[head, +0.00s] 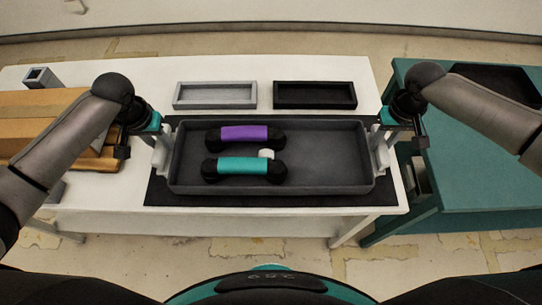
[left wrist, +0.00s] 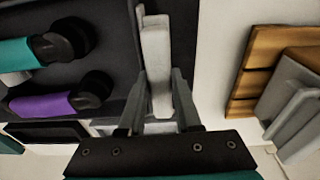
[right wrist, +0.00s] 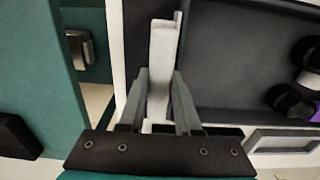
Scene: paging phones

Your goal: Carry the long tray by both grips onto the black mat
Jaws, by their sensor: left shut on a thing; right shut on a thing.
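The long dark grey tray (head: 330,183) is over the black mat (head: 270,200) on the white table; the mat's edge shows in front of it and at its sides. I cannot tell whether the tray touches the mat. A purple handset (head: 244,133) and a teal handset (head: 244,166) lie in the tray, with a small white thing (head: 266,153) beside them. My left gripper (head: 158,146) is shut on the tray's left grip (left wrist: 156,60). My right gripper (head: 388,138) is shut on the tray's right grip (right wrist: 162,60).
A grey shallow tray (head: 215,104) and a black shallow tray (head: 314,105) stand behind the long tray. Wooden boxes (head: 40,105) are at the left end of the white table (head: 300,70). A teal table (head: 470,170) stands close on the right.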

